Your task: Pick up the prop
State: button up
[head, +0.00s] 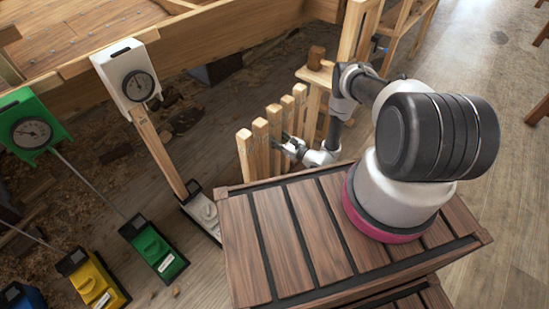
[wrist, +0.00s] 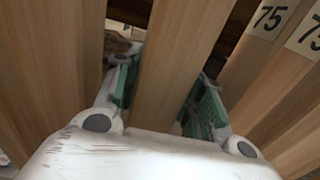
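Several upright light-wood props stand in a row in the head view. One prop (wrist: 172,65) fills the middle of the wrist view, between the two fingers of my gripper (wrist: 165,95). The green inner pads show on both sides of it, with the fingers spread around it. I see no clear sign that the pads press on the wood. In the head view my gripper (head: 287,147) is at the right side of the row, near the middle props (head: 275,122). Which prop it surrounds is hard to tell there, and the fingertips are partly hidden.
Neighbouring props stand close on both sides in the wrist view; those on the right bear "75" labels (wrist: 268,18). A slatted wooden top (head: 285,235) lies below my arm. White (head: 127,75) and green (head: 30,130) dial gauges stand left, beside the wooden hull (head: 95,60).

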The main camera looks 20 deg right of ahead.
grip_shut()
jog(key=shift+r, duration=0.1)
